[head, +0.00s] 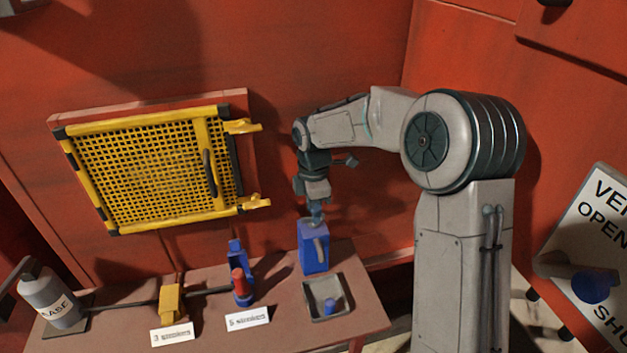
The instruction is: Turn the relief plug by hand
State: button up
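Just in front, a small blue plug-like piece (330,305) stands in a shallow grey tray (314,296). No label names the relief plug, and I cannot tell which blue part it is.
The bench (120,322) carries a grey grease canister (52,298), a yellow block (171,301) and a red-and-blue pump-like device (241,278), with cards in front. A yellow mesh guard (150,170) hangs on the red wall. A sign (598,235) and a dark-handled valve (575,275) are at right.

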notch_tip(320, 180, up, 12)
jog(key=shift+w+a+r, duration=0.15)
dwell(0.3)
jog(key=s+d+f+m+t, duration=0.1)
jog(key=s+d+f+m, duration=0.1)
jog(key=s+d+m, duration=0.6)
jog(key=s+d+f+m+t, duration=0.2)
jog(key=s+d+m, duration=0.6)
jog(key=s+m, duration=0.5)
jog(key=s, duration=0.5)
jog(key=shift+s, duration=0.25)
jog(key=shift+f, duration=0.1)
